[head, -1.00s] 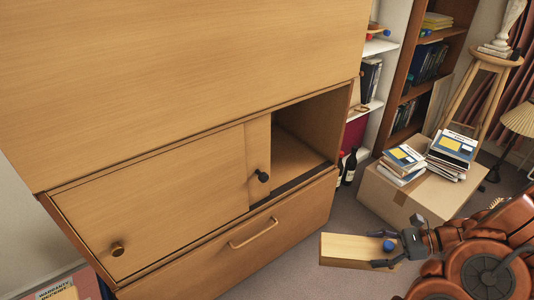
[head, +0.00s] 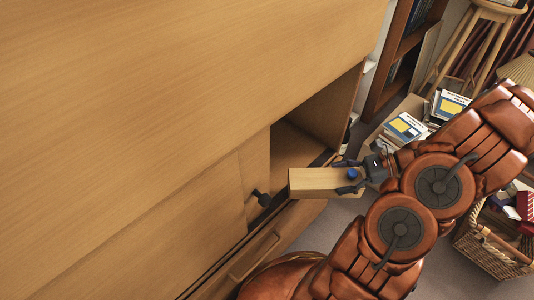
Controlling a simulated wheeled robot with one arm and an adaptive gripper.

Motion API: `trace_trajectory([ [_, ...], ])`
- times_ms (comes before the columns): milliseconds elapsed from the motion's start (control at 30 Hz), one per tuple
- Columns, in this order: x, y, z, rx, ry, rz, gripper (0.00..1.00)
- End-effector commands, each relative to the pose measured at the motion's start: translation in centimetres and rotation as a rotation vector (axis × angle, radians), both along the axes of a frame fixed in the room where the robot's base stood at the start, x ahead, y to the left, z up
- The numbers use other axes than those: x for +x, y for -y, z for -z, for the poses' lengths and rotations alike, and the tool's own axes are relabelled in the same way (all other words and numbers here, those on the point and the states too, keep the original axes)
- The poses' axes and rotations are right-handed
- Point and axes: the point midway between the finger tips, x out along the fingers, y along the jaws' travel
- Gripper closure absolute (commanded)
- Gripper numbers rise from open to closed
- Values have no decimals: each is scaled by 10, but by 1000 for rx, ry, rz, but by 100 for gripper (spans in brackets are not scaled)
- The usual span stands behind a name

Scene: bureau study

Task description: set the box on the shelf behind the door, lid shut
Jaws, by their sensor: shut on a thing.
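The box (head: 312,182) is a long pale wooden block shape with a blue knob (head: 352,174) at its right end. Its top looks flat and closed. My gripper (head: 348,176) is shut on its right end, fingers either side of the knob; I cannot tell exactly which surfaces they press. The box is held in the air in front of the cabinet's open compartment. The shelf (head: 290,147) inside shows bare wood, its depth partly hidden. The sliding door (head: 205,215) covers the left part; a black knob (head: 262,198) sits by the opening, just left of the box.
The cabinet's upper body (head: 180,90) stands above the opening. A drawer handle (head: 254,257) sticks out below. A carton with books (head: 405,128) stands behind my arm, a stool (head: 470,40) at the back, and a filled wicker basket (head: 490,245) at the right.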

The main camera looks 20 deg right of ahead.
Motion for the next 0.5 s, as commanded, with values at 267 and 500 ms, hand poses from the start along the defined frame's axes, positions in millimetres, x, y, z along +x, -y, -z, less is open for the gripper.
trace_trajectory([
  [267, 48, -21, 2, 0, 2, -6, 74],
  [500, 96, -40, 3, -1, 1, -8, 74],
])
